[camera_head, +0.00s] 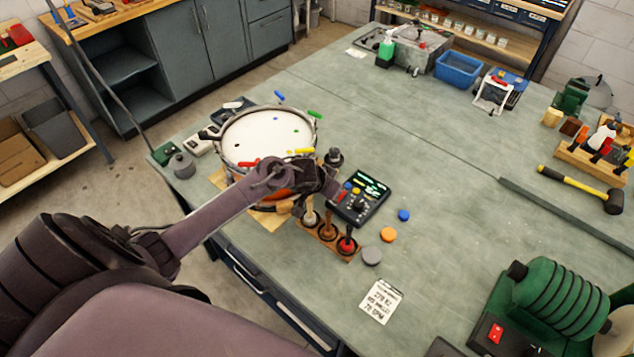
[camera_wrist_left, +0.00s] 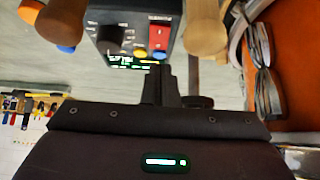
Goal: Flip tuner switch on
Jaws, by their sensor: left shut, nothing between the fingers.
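The tuner (camera_head: 362,200) is a black box with a lit green display, a dark knob and coloured buttons, on the bench right of the drum. In the left wrist view the tuner (camera_wrist_left: 122,28) shows its knob, blue and yellow buttons and a red switch (camera_wrist_left: 159,37). Which way the switch is tipped I cannot tell. My left gripper (camera_head: 333,180) is over the tuner's left edge, beside the drum (camera_head: 262,137). In the wrist view my left gripper (camera_wrist_left: 158,80) is shut and empty, its tips close to the red switch; contact is unclear. My right gripper is out of view.
A wooden rack (camera_head: 327,238) with wooden-handled tools stands just in front of the tuner. Blue, orange and grey discs (camera_head: 388,234) and a paper card (camera_head: 382,300) lie to the right. The middle of the bench is clear.

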